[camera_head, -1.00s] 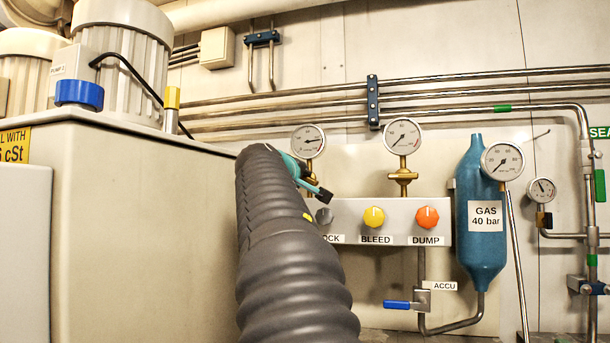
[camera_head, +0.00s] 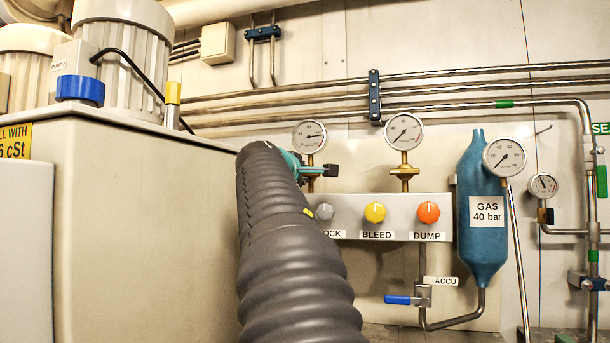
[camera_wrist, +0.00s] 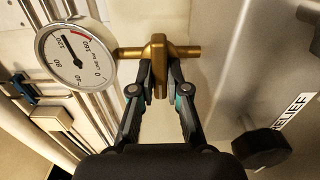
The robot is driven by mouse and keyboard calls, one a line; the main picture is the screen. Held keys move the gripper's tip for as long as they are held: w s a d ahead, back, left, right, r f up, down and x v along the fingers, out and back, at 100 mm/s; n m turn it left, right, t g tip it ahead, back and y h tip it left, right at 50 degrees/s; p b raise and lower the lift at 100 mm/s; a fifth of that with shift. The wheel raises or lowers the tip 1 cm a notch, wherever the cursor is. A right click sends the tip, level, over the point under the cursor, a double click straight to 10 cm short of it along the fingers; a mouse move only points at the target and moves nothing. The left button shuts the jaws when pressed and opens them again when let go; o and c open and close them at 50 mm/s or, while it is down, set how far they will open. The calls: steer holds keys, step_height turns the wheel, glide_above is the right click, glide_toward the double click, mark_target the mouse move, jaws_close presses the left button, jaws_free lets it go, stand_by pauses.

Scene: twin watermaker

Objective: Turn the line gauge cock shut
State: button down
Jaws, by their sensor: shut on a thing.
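The line gauge (camera_head: 309,137) is a round white dial above the left end of the valve panel; it also shows at the upper left in the wrist view (camera_wrist: 76,53). Its brass cock (camera_wrist: 158,52) has a handle that stands between my fingers in the wrist view. My gripper (camera_wrist: 160,82) is shut on this handle, one finger on each side. In the head view my gripper (camera_head: 325,170) is just below the gauge, and my arm and gripper hide most of the cock.
The grey panel (camera_head: 384,202) carries a grey knob (camera_head: 325,211), a yellow BLEED knob (camera_head: 375,212) and an orange DUMP knob (camera_head: 428,212). A second gauge (camera_head: 404,132) stands to the right. A black knob (camera_wrist: 262,148) by a RELIEF label is at lower right in the wrist view.

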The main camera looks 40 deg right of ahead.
steer(key=shift+w+f, duration=0.1)
steer(key=shift+w, duration=0.05)
steer(key=c, duration=1.2)
jaws_free()
steer(key=shift+w+a, duration=0.1)
steer(key=shift+a, duration=0.1)
steer(key=shift+o, duration=0.2)
steer(key=shift+d, duration=0.15)
steer(key=v, duration=1.2)
steer(key=shift+s, duration=0.25)
